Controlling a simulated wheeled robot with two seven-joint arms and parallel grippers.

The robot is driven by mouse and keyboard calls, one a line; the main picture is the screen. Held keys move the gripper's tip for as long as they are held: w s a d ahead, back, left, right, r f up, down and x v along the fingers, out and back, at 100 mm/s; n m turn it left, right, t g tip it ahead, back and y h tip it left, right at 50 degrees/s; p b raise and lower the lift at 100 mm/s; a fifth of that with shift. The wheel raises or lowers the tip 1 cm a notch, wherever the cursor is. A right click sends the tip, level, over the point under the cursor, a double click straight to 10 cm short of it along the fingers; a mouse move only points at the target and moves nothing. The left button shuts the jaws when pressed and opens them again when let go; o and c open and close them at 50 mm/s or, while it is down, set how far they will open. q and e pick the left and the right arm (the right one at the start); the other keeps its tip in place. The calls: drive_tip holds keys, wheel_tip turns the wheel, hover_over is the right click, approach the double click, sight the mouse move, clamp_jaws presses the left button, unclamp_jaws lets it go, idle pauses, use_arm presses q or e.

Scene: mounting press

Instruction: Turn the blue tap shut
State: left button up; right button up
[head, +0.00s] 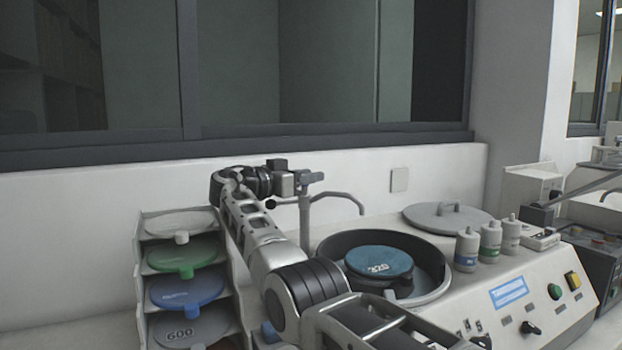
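The tap (306,222) is a grey upright pipe behind the round basin, with a curved spout (345,197) reaching right. No blue part shows on it. My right gripper (308,178) is at the top of the pipe, pointing right, and overlaps the tap's head in the picture. I cannot tell whether its fingers touch or hold anything; they are small and seen from the side. A small blue thing (270,332) shows low beside my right arm, mostly hidden, and I cannot tell what it is. My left gripper is not in view.
The polishing machine has a round basin (440,290) with a teal disc marked 320 (379,262). A grey lid (447,217) lies behind it and several bottles (490,241) stand at right. A rack of coloured discs (141,255) is at left. The wall is close behind the tap.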

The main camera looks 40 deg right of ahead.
drive_tip(key=a+b, duration=0.2)
drive_tip(key=a, duration=1.2)
drive_tip(key=shift+w+a+b, duration=0.3)
drive_tip(key=shift+w+b, duration=0.05)
drive_tip(key=shift+w, duration=0.1)
drive_tip(key=shift+f, duration=0.15)
